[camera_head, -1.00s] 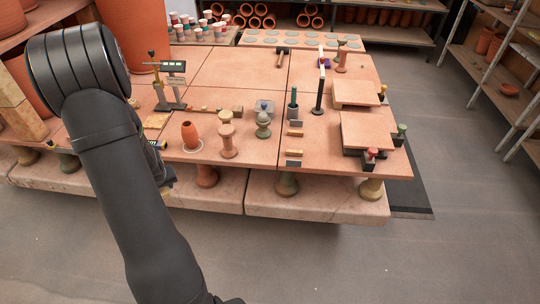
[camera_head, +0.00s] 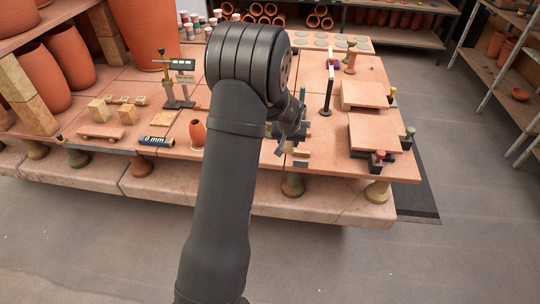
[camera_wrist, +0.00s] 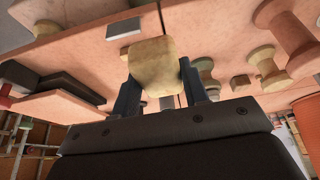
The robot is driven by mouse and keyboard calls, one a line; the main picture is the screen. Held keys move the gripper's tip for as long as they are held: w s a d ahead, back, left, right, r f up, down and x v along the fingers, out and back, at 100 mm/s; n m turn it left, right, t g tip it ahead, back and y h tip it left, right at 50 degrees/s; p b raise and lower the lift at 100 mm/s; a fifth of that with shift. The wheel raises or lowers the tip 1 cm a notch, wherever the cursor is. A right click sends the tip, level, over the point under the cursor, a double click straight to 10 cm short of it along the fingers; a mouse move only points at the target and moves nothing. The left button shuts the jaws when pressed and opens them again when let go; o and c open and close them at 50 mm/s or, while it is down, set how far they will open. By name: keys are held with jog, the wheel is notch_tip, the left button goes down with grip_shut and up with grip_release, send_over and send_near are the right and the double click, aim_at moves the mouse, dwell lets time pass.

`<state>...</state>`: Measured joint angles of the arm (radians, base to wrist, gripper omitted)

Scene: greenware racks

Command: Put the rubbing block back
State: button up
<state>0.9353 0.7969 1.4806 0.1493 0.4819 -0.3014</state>
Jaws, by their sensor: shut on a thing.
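My gripper (camera_wrist: 159,84) is shut on a pale yellow-tan block, which I take to be the rubbing block (camera_wrist: 153,62). In the wrist view the block sits between the two dark fingers, with the table surface beyond it. In the head view my gripper (camera_head: 288,136) is over the middle-right of the terracotta-coloured table (camera_head: 230,80). The block is not clearly visible there, hidden by my arm and wrist.
An orange vase (camera_head: 197,133) stands left of my arm. A black post (camera_head: 328,92) rises behind my gripper, to its right. Raised boards (camera_head: 375,132) with dark clamps occupy the right side. My arm hides the table's middle.

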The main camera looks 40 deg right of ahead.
jog(key=w+f, duration=0.2)
jog(key=w, duration=0.1)
jog(key=w+f, duration=0.2)
jog(key=w, duration=0.1)
jog(key=w+f, duration=0.2)
jog(key=w, duration=0.1)
jog(key=shift+w+a+f, duration=0.25)
jog(key=shift+a+f, duration=0.05)
jog(key=shift+a, duration=0.1)
jog(key=shift+f, duration=2)
jog(key=shift+f, duration=0.2)
jog(key=o, duration=1)
jog(key=shift+r, duration=0.1)
jog(key=v, duration=1.2)
jog(key=shift+a, duration=0.1)
